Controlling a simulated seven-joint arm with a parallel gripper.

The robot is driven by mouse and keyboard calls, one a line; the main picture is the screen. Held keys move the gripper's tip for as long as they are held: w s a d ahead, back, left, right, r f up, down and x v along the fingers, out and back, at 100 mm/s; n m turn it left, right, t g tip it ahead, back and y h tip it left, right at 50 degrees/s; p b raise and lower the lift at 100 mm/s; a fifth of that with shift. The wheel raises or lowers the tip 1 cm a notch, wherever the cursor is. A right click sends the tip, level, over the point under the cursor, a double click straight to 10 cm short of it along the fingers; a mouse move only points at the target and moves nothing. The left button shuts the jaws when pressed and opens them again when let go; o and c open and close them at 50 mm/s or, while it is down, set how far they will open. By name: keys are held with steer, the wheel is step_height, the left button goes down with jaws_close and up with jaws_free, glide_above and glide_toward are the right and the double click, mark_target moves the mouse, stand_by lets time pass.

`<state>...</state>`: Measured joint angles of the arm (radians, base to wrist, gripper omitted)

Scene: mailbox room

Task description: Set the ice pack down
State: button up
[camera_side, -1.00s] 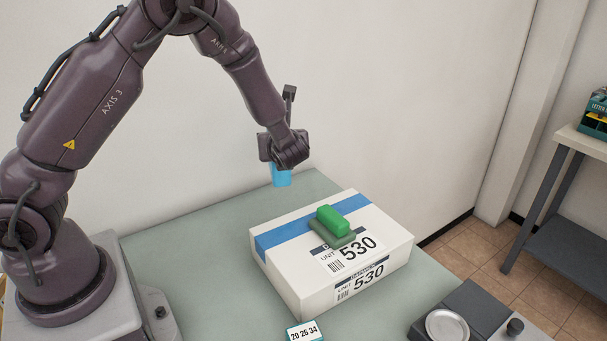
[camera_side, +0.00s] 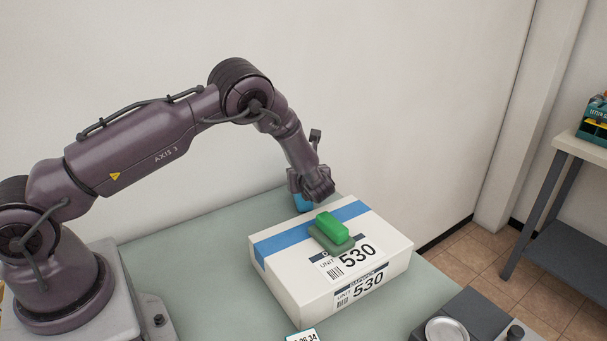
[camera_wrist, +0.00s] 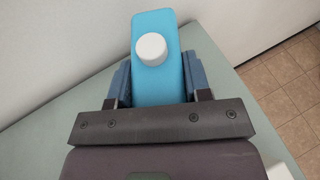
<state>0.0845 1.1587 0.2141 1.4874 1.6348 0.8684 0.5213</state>
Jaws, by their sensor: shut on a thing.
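The ice pack is a light blue block with a round white cap. In the wrist view the ice pack (camera_wrist: 157,82) stands between the two fingers of my gripper (camera_wrist: 158,85), which is shut on it. In the side view the ice pack (camera_side: 304,203) shows only in part below my gripper (camera_side: 306,194), which hides the rest. It is low, behind the white box. I cannot tell whether its lower end touches the table (camera_side: 200,250).
A white parcel box (camera_side: 290,290) marked 530 stands in front of my gripper, with a green block (camera_side: 331,226) on a grey-green pad on top. A scale (camera_side: 447,331) is at the front right. A white wall (camera_side: 400,100) is close behind. The table's left part is clear.

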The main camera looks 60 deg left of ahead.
steer(key=shift+r, duration=0.1)
steer(key=o, duration=1.1)
steer(key=shift+f, duration=0.2)
steer(key=shift+o, duration=0.2)
